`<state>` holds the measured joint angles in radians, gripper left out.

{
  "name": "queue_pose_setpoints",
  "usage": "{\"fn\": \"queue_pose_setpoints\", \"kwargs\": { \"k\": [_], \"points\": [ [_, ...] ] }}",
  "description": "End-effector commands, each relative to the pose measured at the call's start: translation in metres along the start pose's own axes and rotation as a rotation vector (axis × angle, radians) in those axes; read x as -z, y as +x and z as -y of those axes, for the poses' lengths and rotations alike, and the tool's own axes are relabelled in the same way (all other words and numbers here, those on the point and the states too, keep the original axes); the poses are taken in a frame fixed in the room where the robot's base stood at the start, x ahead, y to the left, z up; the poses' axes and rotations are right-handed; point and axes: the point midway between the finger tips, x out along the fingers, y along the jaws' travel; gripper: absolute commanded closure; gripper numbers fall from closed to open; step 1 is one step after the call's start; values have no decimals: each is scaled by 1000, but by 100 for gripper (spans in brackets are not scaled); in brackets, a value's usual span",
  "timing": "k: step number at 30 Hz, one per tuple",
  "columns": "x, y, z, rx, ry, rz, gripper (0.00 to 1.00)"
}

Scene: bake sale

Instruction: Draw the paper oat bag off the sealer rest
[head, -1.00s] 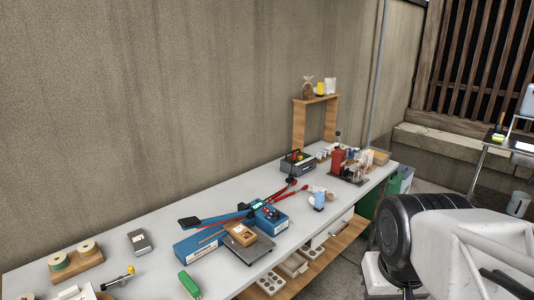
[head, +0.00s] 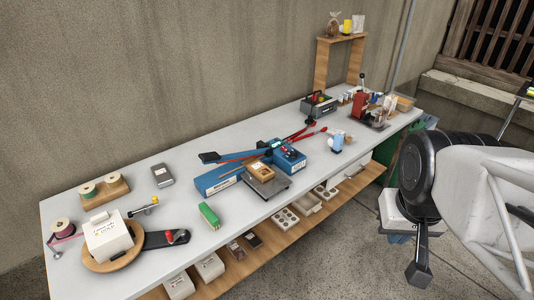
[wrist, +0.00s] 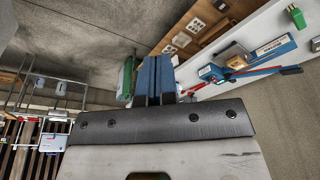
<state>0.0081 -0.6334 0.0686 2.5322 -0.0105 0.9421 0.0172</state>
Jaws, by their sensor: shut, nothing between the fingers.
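A small pale bag-like item (head: 389,102) stands at the red lever device (head: 361,103) near the far right end of the bench in the head view. I cannot tell for sure that it is the paper oat bag, and the sealer rest is not clear at this size. My gripper (wrist: 155,62) shows in the wrist view with its blue fingers shut together and empty. It is clear of the bench, apart from these things.
The white bench (head: 150,208) holds blue devices with red levers (head: 219,179), a green block (head: 209,215) and a labelled white box (head: 108,240) on a round board. A wooden shelf (head: 341,38) stands at the back with bags on top. Open floor lies in front.

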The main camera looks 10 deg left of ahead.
Motion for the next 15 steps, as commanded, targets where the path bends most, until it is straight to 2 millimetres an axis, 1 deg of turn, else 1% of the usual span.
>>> {"fn": "queue_pose_setpoints", "kwargs": {
  "k": [13,15],
  "points": [
    [0,0,0,0,0,0,100],
    [0,0,0,0,0,0,89]
  ]
}}
